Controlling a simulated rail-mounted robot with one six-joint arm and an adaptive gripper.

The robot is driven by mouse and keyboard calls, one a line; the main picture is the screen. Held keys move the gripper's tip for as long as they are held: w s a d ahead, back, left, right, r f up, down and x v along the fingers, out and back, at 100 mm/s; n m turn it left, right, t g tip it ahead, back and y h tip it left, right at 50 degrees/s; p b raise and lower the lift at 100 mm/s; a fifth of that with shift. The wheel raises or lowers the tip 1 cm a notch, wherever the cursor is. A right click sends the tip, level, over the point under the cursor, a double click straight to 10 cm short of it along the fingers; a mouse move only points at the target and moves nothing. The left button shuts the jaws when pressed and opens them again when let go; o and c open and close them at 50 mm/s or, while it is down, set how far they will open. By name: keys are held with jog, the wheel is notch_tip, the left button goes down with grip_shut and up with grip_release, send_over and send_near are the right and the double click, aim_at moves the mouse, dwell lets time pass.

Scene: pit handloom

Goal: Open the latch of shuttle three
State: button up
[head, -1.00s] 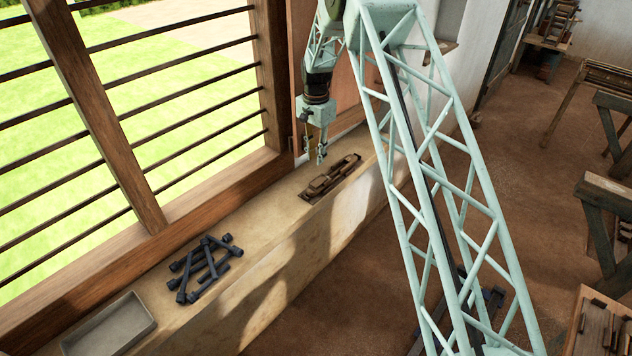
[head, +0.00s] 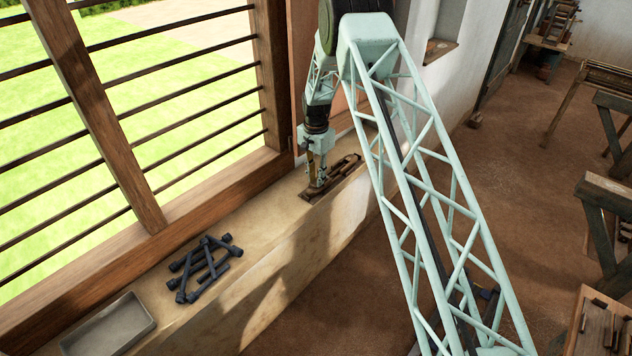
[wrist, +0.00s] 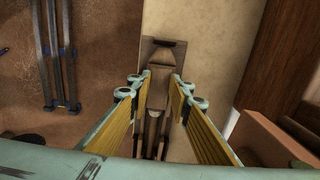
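A brown wooden shuttle holder (head: 345,168) with several shuttles lies on the pale ledge. My gripper (head: 317,186) is lowered over its near end. In the wrist view a wooden shuttle (wrist: 160,77) with a tapered end lies in the holder (wrist: 178,45), between the two fingers of my gripper (wrist: 158,84). The fingers are apart, one on each side of the shuttle, with yellowish pads inside. I cannot tell whether they touch it. I cannot make out a latch or any number on the shuttles.
A pile of dark bobbin-like pieces (head: 205,268) and a shallow grey tray (head: 110,325) stand along the ledge (head: 265,240) nearer the camera. A barred window (head: 130,110) borders the ledge on the left. The ledge between pile and holder is clear.

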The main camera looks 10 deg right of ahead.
jog(key=shift+f, duration=0.85)
grip_shut()
jog(key=shift+n+b, duration=0.9)
jog(key=shift+n, duration=1.3)
grip_release()
